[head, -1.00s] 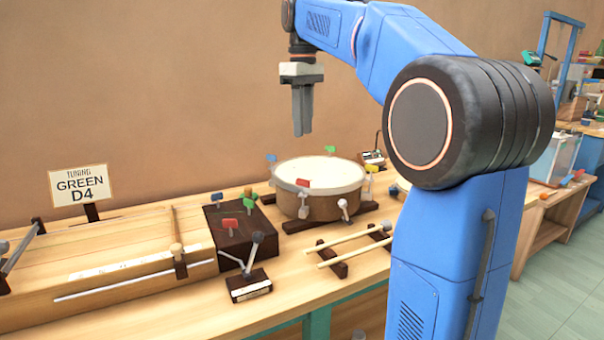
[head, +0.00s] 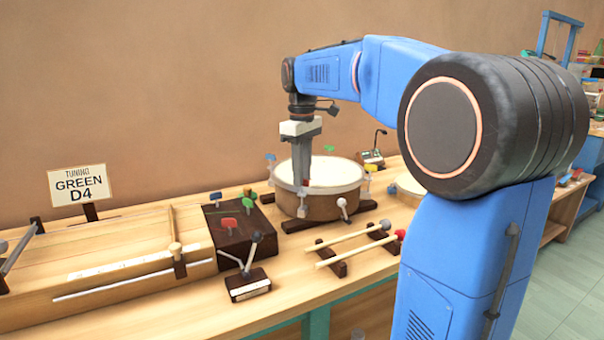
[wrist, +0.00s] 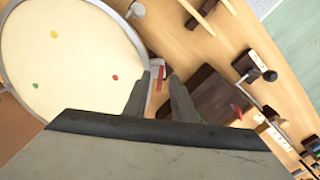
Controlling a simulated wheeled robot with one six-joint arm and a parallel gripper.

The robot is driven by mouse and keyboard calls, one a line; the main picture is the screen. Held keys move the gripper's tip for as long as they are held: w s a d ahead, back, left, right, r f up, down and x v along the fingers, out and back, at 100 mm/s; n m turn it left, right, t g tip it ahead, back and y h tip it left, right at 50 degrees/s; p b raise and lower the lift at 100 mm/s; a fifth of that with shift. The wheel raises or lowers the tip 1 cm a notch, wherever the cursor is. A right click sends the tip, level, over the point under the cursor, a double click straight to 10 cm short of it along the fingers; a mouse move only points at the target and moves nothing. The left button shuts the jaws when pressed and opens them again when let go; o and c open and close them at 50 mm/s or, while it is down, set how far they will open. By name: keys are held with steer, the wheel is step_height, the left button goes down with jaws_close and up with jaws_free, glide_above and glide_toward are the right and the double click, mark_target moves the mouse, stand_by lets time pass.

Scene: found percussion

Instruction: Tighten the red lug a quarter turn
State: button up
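The round drum (head: 322,205) has a pale head and T-shaped lugs in several colours around its rim. My gripper (head: 302,182) points down at the drum's near rim, where the red lug is mostly hidden by the fingers in the head view. In the wrist view the fingers (wrist: 158,80) stand apart, with the red lug (wrist: 160,82) between their tips. I see no clear contact on both sides. The drumhead (wrist: 70,50) carries small coloured dots, with a red one beside the red lug.
A dark block (head: 240,238) with red and green keys stands left of the drum. A small lever stand (head: 248,284) and two mallets (head: 350,246) on dark rests lie in front. The blue lug (head: 270,157) and green lug (head: 329,149) stand up from the rim.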

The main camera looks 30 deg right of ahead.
steer(key=shift+c, duration=0.7)
jaws_close()
steer(key=shift+m, duration=0.4)
steer(key=m, duration=0.2)
steer(key=shift+m, duration=0.4)
steer(key=m, duration=0.3)
steer(key=shift+m, duration=0.4)
steer(key=m, duration=1)
steer(key=shift+m, duration=0.3)
